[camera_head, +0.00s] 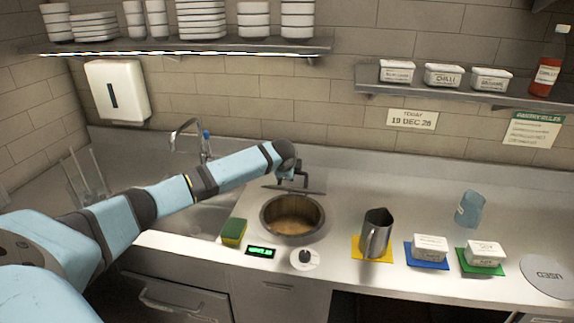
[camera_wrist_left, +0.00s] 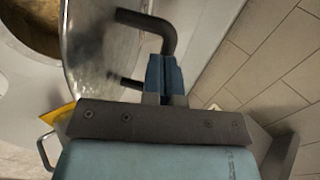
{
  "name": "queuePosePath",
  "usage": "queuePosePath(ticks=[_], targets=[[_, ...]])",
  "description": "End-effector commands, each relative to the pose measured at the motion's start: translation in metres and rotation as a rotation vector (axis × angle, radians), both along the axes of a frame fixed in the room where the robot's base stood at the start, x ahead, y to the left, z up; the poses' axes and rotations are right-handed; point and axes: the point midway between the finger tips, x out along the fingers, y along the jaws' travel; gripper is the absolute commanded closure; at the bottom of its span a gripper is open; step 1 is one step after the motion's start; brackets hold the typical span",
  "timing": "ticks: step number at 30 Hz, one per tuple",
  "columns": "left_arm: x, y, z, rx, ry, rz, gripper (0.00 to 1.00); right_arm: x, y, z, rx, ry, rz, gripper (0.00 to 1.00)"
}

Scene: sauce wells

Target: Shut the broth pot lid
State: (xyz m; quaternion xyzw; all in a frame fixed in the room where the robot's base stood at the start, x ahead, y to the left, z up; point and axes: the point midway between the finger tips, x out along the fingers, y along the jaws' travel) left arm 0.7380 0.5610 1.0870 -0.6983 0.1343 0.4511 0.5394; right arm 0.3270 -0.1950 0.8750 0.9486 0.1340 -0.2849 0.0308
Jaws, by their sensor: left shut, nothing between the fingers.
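The broth pot (camera_head: 291,229) is sunk in the counter, open, with brownish broth inside. Its lid (camera_head: 312,191) stands raised at the pot's back rim and shows almost edge-on. In the left wrist view the metal lid (camera_wrist_left: 95,45) is at the upper left, with its dark bent handle (camera_wrist_left: 168,35) sticking out toward the fingers. My left gripper (camera_head: 290,178) is behind the raised lid, on its handle side. Its blue fingers (camera_wrist_left: 163,72) are shut and empty, close by the handle; whether they touch it I cannot tell. My right gripper is not in view.
A green-yellow sponge (camera_head: 234,231), a green display (camera_head: 261,251) and a knob (camera_head: 304,258) lie around the pot's front. A metal jug (camera_head: 376,233) stands to the right, then white tubs (camera_head: 430,247) on coloured mats. A sink tap (camera_head: 190,135) is behind my left arm.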

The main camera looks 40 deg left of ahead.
Motion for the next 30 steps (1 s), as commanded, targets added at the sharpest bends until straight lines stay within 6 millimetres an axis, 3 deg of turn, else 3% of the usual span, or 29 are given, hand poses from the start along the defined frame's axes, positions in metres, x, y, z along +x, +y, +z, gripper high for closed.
queuePosePath(ticks=[3, 9, 30], targets=[[-0.016, -0.008, -0.022, 0.055, -0.092, -0.005, 1.00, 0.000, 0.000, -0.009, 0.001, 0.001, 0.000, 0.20], [-0.033, -0.018, -0.045, 0.126, -0.227, -0.002, 1.00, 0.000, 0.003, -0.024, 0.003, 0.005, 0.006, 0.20], [-0.036, -0.020, -0.045, 0.146, -0.265, 0.001, 1.00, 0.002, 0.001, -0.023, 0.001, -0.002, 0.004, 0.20]])
